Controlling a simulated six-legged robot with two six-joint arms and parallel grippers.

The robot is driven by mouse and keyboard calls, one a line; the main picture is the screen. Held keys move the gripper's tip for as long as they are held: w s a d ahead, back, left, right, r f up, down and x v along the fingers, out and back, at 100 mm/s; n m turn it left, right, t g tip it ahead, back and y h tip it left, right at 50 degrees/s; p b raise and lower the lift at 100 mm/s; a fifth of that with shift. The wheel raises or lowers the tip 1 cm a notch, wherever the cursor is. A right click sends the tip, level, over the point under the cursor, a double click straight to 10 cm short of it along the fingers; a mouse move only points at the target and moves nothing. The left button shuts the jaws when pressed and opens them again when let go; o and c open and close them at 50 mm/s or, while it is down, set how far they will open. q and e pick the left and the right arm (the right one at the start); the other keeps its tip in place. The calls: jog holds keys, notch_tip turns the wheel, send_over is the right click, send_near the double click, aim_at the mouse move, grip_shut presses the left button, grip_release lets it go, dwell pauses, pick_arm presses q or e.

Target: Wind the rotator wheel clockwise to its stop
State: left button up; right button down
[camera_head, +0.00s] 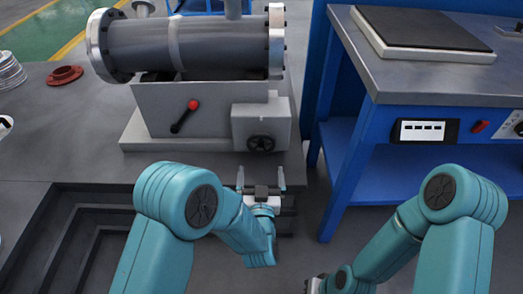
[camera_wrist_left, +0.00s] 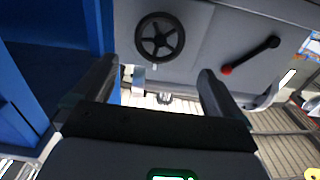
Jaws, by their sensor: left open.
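The rotator wheel (camera_head: 261,144) is a small black spoked handwheel on the front of a grey box at the right end of the machine base. In the left wrist view the wheel (camera_wrist_left: 160,37) shows whole, beyond the fingertips and nearer the left finger. My left gripper (camera_head: 261,178) is open and empty, just below and in front of the wheel, apart from it. In the left wrist view its two fingers (camera_wrist_left: 158,80) are spread wide. My right arm comes in at the lower right; its gripper is barely in view at the bottom edge, its fingers hidden.
A grey flanged shell (camera_head: 220,45) lies on the machine. A red-knobbed lever (camera_head: 186,115) sits left of the wheel; it shows in the left wrist view (camera_wrist_left: 250,55). A blue workbench (camera_head: 440,150) stands close on the right. A red flange (camera_head: 65,75) lies at left.

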aim_at(261, 146)
pick_arm(q)
jog(key=w+b, duration=0.2)
jog(key=w, duration=0.8)
jog(key=shift+w, duration=0.3)
pick_arm(e)
jog(key=f, duration=0.1)
jog(key=w+f, duration=0.1)
jog(key=f, duration=0.1)
jog(key=shift+w+d+t, duration=0.15)
jog(key=shift+w+t, duration=0.15)
pick_arm(q)
jog(key=c, duration=0.7)
